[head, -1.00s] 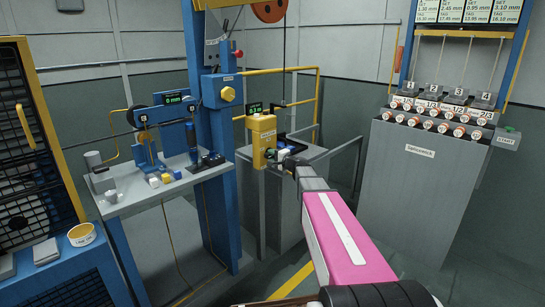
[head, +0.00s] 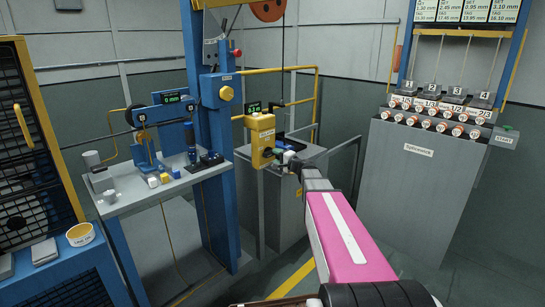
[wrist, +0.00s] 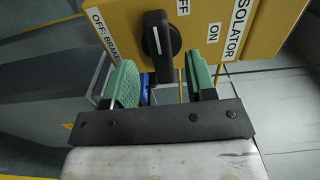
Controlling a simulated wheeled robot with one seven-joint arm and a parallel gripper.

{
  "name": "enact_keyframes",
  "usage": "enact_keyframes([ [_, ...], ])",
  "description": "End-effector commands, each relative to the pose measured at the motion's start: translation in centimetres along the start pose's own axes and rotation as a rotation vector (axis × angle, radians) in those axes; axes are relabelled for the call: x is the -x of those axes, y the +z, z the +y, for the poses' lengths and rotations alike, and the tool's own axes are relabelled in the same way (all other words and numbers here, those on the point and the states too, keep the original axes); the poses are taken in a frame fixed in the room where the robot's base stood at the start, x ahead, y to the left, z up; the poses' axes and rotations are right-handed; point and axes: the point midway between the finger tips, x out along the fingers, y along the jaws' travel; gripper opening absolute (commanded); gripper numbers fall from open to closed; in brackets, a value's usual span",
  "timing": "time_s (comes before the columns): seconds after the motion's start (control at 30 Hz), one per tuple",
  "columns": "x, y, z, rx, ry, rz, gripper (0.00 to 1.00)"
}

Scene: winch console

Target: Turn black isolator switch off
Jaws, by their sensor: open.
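The black isolator switch (wrist: 160,45) is a rotary knob with a white mark on its handle. It sits on a yellow box whose labels read "ON", "ISOLATOR" and "OFF: BRAKE...", with another label partly cut off. In the head view the yellow isolator box (head: 262,132) stands at the middle, with the dark knob (head: 268,152) low on its face. My gripper (wrist: 160,68) is open, its green fingers to either side of the handle's lower end. I cannot tell whether they touch it. In the head view my gripper (head: 283,158) is just right of the box.
A yellow rail (head: 317,95) runs behind the box.

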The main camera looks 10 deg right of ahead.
Motion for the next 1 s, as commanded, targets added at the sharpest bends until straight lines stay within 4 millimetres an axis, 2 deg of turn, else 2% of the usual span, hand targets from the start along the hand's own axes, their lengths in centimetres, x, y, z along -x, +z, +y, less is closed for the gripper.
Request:
enact_keyframes([
  [0.03,1.4,0.2,-0.1,0.0,0.001,0.003,0.51],
  [0.2,4.4,0.1,0.0,0.001,0.001,0.002,0.51],
  [0.4,6.4,0.1,0.0,0.002,0.001,0.0,0.51],
  [0.83,6.8,0.1,0.1,0.002,0.003,-0.001,0.51],
  [0.93,6.8,0.8,0.5,0.015,0.023,-0.017,0.51],
  [1.0,6.9,2.1,1.3,0.036,0.059,-0.046,0.51],
])
